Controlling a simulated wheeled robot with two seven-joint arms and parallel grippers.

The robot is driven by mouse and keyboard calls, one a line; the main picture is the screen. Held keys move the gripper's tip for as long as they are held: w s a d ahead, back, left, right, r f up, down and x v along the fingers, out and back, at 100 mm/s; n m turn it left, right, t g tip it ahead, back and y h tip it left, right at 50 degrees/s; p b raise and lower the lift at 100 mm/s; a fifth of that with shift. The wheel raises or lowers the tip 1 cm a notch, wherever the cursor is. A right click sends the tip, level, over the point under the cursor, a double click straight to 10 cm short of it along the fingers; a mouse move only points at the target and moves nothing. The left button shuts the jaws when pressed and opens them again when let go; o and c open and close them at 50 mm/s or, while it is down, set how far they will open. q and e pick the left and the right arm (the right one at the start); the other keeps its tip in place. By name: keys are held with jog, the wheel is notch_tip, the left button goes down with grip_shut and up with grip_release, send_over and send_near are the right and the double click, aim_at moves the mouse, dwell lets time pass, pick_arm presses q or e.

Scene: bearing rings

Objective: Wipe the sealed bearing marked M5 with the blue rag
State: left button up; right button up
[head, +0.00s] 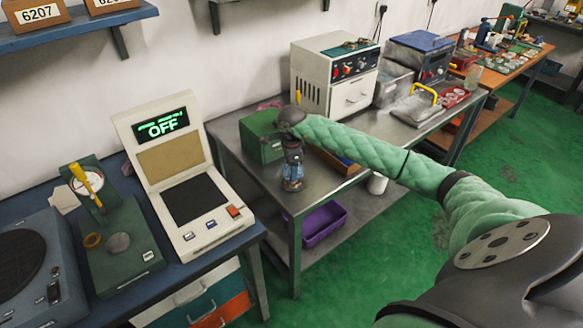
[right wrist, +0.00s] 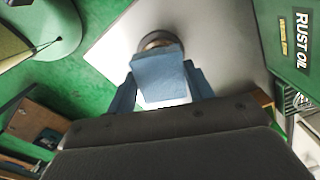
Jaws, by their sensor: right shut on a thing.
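My right gripper (head: 292,183) points down over the near end of the metal table (head: 262,185). In the right wrist view it is shut on the blue rag (right wrist: 160,77), a folded pale-blue cloth between its fingers. A round metal bearing (right wrist: 157,38) shows just beyond the rag, partly hidden by it. I cannot tell whether the rag touches the bearing, and no M5 mark is readable. My left gripper is not in view.
A green rust oil box (head: 262,140) stands close to the gripper; its label shows in the right wrist view (right wrist: 300,35). A wooden tray (head: 340,163) lies partly behind my arm. A white oven (head: 330,80) stands further back. A purple bin (head: 318,226) is below.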

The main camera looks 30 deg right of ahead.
jog(key=shift+f+b, duration=1.2)
jog(key=shift+f, duration=0.25)
dwell(1.1)
jog(key=shift+s+a+r, duration=0.1)
jog(key=shift+s+a, duration=0.15)
jog(key=shift+a, duration=0.5)
jog(key=shift+w+d+b, duration=0.15)
jog(key=shift+d+b, duration=0.95)
jog(key=shift+d, duration=0.4)
jog(key=shift+a, duration=0.1)
jog(key=shift+w+a+f+b, duration=0.1)
jog(key=shift+a+b, duration=0.15)
jog(key=shift+a, duration=0.45)
jog(key=shift+w+a+f+b, duration=0.1)
jog(key=shift+a+b, duration=0.15)
jog(key=shift+a, duration=0.45)
jog(key=shift+d, duration=0.2)
